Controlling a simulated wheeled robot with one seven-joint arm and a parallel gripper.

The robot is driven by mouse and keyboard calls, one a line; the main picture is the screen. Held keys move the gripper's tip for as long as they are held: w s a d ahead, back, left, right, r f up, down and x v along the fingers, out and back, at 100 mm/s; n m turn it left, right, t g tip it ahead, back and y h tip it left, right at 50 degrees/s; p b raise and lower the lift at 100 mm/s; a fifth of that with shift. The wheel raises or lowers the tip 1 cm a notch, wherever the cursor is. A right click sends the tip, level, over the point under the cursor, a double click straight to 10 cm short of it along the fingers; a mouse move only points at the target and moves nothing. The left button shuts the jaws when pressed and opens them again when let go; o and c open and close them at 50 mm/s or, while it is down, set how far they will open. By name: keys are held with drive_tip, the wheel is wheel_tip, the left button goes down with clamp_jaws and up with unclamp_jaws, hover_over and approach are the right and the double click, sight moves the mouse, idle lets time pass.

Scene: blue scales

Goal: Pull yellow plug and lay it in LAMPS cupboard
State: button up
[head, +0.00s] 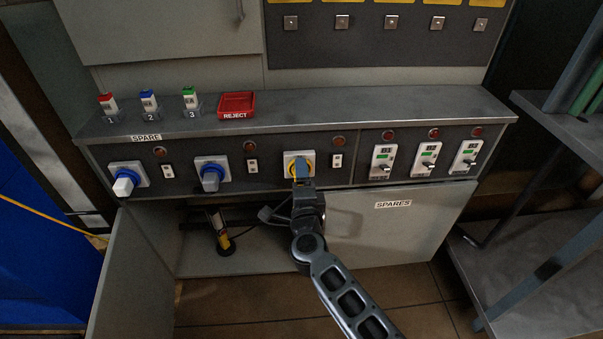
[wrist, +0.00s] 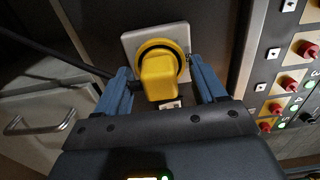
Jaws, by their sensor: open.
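The yellow plug (wrist: 160,75) sits in a square pale socket plate (wrist: 130,42) on the dark panel. In the head view, this socket plate (head: 289,158) is the rightmost of three, and my gripper hides most of the plug. My gripper (wrist: 164,88) is open, with one blue finger on each side of the plug; whether they touch it I cannot tell. It also shows from behind in the head view (head: 301,176). No LAMPS label is readable. An open cupboard (head: 265,262) lies below the panel, its door (head: 140,280) swung out at left.
A yellow-and-black object (head: 222,240) stands in the open cupboard. The SPARES door (head: 400,225) is at right. A red REJECT tray (head: 237,104) and several small coloured items are on the ledge (head: 330,110).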

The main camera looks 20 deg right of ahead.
drive_tip(key=shift+c, duration=0.4)
clamp_jaws()
idle(0.5)
drive_tip(key=p+v, duration=0.3)
drive_tip(key=v, duration=0.3)
idle(1.3)
drive_tip(key=a+f+b, duration=0.5)
drive_tip(key=f+b, duration=0.3)
drive_tip(key=f, duration=0.1)
drive_tip(key=a+f+b, duration=0.5)
drive_tip(key=f+b, duration=0.4)
drive_tip(key=f, duration=0.1)
drive_tip(key=a+f+b, duration=0.5)
drive_tip(key=f+b, duration=0.3)
drive_tip(key=f, duration=0.1)
drive_tip(key=shift+w+a+f+b, duration=0.25)
drive_tip(key=shift+w+f+b, duration=0.1)
drive_tip(key=shift+b, duration=0.05)
idle(0.4)
